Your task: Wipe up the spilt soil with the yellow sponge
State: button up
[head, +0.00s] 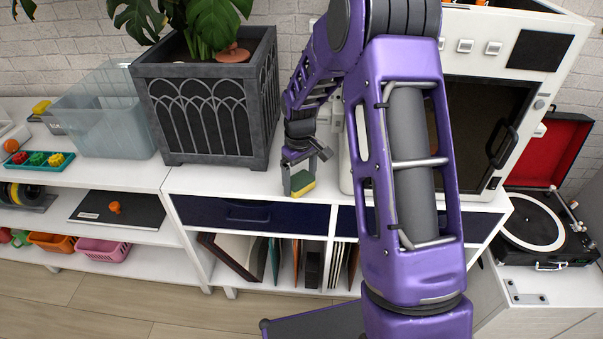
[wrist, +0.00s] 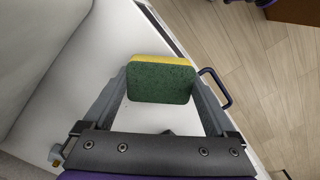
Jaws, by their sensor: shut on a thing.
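My gripper (head: 301,170) is shut on the sponge (head: 302,184), which is yellow with a dark green side. In the wrist view the sponge (wrist: 160,80) sits between the two fingers (wrist: 160,85), its green face toward the camera and its yellow layer at the far edge. In the head view the sponge is low over the front part of the white cabinet top (head: 230,181), right of the planter. I cannot tell whether it touches the top. No spilt soil shows clearly in either view.
A dark grey planter (head: 205,110) with a leafy plant stands left of my gripper. A white machine (head: 455,75) with a dark door stands to the right, partly behind my arm. A translucent bin (head: 105,115) is further left. A record player (head: 535,220) is at far right.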

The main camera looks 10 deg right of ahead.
jog(key=shift+s+a, duration=0.15)
jog(key=shift+s, duration=0.2)
jog(key=shift+r+p, duration=2.1)
jog(key=shift+r, duration=0.85)
jog(key=shift+r, duration=0.1)
jog(key=shift+r+p, duration=1.1)
jog(key=shift+r, duration=0.35)
jog(key=shift+f, duration=0.15)
jog(key=shift+f+b, duration=2.35)
jog(key=shift+f, duration=1.25)
jog(key=shift+f+b, duration=0.7)
jog(key=shift+f, duration=0.35)
